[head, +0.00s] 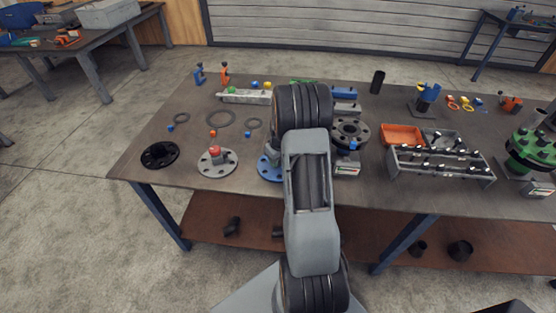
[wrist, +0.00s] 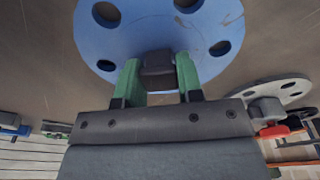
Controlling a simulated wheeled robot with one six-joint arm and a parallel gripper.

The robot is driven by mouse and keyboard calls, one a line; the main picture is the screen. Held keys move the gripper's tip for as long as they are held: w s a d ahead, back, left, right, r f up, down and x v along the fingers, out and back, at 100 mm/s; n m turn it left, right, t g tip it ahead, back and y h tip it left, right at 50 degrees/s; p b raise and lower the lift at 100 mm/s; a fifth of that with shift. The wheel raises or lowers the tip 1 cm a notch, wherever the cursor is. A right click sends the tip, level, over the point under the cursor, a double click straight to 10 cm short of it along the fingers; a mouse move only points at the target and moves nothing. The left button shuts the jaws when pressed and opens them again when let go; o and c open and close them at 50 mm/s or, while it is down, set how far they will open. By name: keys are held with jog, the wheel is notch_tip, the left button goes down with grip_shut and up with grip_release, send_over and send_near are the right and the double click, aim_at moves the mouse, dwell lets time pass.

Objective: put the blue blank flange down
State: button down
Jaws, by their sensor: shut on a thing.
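The blue blank flange (wrist: 150,28) is a round disc with several bolt holes and a dark grip block (wrist: 158,62) at its middle. My gripper (wrist: 158,72) has green fingers on either side of that block and is shut on it. In the head view, part of the blue flange (head: 267,168) shows at the left of my arm, over the front part of the table. My arm hides the rest of it and the fingers there. I cannot tell whether the flange touches the tabletop.
On the table (head: 215,188), a light grey flange with a red top (head: 217,163) and a black flange (head: 160,155) lie left of the blue one. A dark grey flange (head: 350,132) lies right of my arm. A bolt rack (head: 440,165) and a green flanged pipe (head: 533,148) stand farther right.

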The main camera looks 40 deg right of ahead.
jog(key=shift+f, duration=0.1)
jog(key=c, duration=0.8)
grip_release()
notch_tip(320, 180, up, 11)
jog(key=s+b, duration=0.1)
jog(key=s+a+r+t, duration=0.1)
jog(key=s+a+r, duration=0.4)
jog(key=a+r, duration=0.5)
jog(key=shift+t, duration=0.9)
jog(key=s+a, duration=1.1)
jog(key=a, duration=0.2)
jog(key=shift+s+a, duration=0.1)
jog(key=shift+s, duration=0.3)
